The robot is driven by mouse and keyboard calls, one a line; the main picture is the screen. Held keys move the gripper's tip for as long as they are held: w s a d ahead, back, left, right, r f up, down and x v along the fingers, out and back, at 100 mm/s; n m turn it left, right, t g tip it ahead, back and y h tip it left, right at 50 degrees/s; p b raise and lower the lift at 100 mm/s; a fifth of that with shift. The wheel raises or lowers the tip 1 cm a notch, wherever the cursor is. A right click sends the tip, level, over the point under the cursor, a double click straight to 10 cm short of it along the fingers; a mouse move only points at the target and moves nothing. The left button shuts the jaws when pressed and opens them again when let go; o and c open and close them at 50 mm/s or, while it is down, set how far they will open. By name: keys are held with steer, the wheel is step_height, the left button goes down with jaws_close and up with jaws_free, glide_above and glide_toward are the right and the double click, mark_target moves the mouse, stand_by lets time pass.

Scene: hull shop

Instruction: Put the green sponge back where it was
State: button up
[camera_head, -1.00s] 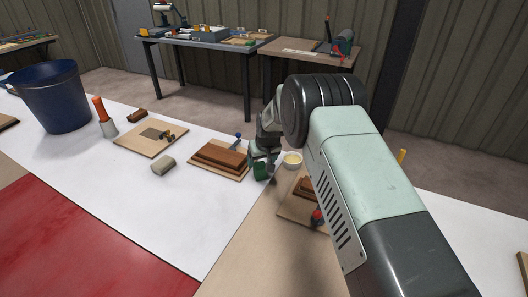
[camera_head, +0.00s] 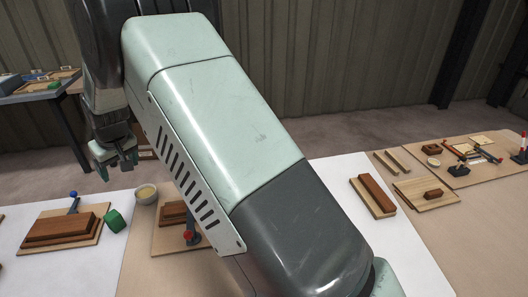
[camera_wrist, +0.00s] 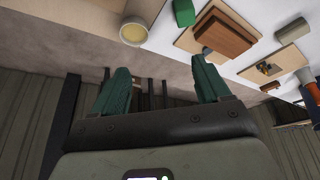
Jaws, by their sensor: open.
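The green sponge (camera_head: 114,221) sits at the right edge of a wooden board (camera_head: 34,243) that carries stacked brown blocks (camera_head: 60,227). I cannot tell whether it rests partly on the board or against it. It also shows at the top of the wrist view (camera_wrist: 183,12). My gripper (camera_head: 118,166) is open and empty, raised above and behind the sponge, clear of it. Both of its fingers show spread apart in the wrist view (camera_wrist: 160,78), with nothing between them.
A pale bowl (camera_head: 146,194) stands right of the sponge. A blue-knobbed tool (camera_head: 73,203) stands behind the left blocks. My arm hides the middle of the table.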

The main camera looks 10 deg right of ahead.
steer(key=s+d+r+m, duration=0.1)
steer(key=s+d+r, duration=0.3)
steer(key=d+r, duration=0.3)
steer(key=s+d+r+m+t+h, duration=0.1)
steer(key=s+d+r, duration=0.2)
steer(key=d+r, duration=0.4)
steer(key=s+d+r+m, duration=0.2)
steer(key=s+d+r, duration=0.2)
steer(key=d+r, duration=0.25)
steer(key=s+d+m+h, duration=0.1)
steer(key=s+d, duration=0.6)
steer(key=s, duration=0.4)
steer(key=s+d+m+h, duration=0.1)
steer(key=s+d+m, duration=0.1)
steer(key=s+d, duration=0.5)
steer(key=s, duration=0.4)
steer(key=shift+s+d+r+m+t, duration=0.2)
steer(key=shift+s+r+m+t, duration=0.1)
steer(key=shift+s+r+t, duration=0.1)
